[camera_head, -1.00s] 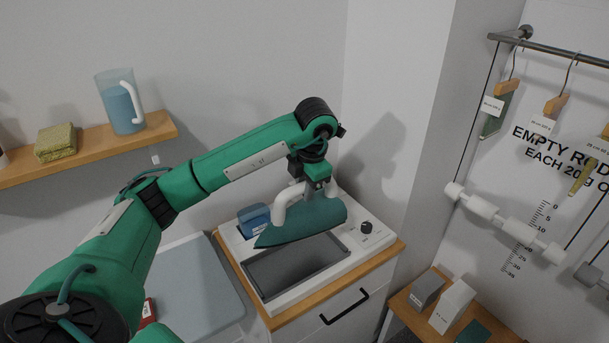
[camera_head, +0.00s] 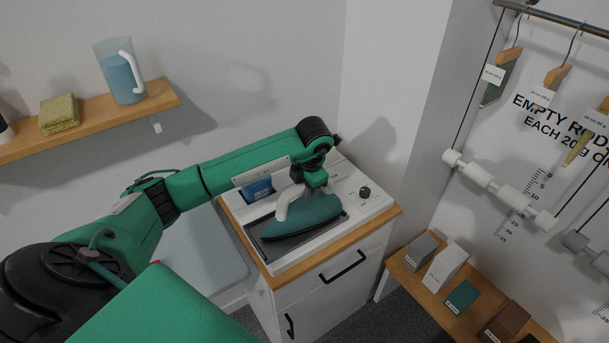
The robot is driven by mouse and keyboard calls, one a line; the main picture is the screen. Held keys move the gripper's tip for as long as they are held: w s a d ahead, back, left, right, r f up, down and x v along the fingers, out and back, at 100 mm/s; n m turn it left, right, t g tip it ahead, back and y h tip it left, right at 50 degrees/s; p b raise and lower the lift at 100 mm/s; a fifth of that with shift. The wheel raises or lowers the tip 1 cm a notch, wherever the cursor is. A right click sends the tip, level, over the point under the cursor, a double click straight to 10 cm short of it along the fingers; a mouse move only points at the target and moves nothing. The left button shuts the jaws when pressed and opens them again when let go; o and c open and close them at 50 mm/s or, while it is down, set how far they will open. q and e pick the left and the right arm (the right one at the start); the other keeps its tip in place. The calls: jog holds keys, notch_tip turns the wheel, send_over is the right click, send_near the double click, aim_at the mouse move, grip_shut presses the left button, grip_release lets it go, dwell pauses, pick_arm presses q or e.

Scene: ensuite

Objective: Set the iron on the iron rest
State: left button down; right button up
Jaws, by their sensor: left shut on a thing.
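The iron (camera_head: 308,214) has a teal body and a white handle, with its tip pointing left. My left gripper (camera_head: 304,184) is shut on the iron's handle from above. The iron is low over the dark recessed iron rest (camera_head: 285,248) in the white top of the cabinet and covers most of it. I cannot tell whether the iron's sole touches the rest. My right gripper is not in view.
A blue box-like item (camera_head: 257,189) stands at the back left of the white top, and a dark knob (camera_head: 365,192) is at its right. A wall shelf (camera_head: 160,98) holds a jug (camera_head: 120,72) and a sponge (camera_head: 59,114). A low shelf (camera_head: 412,278) with several blocks is at the right.

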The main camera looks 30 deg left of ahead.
pick_arm(q)
jog(key=shift+f, duration=0.15)
jog(key=shift+f, duration=0.15)
jog(key=c, duration=1.2)
grip_release()
jog(key=shift+s, duration=0.1)
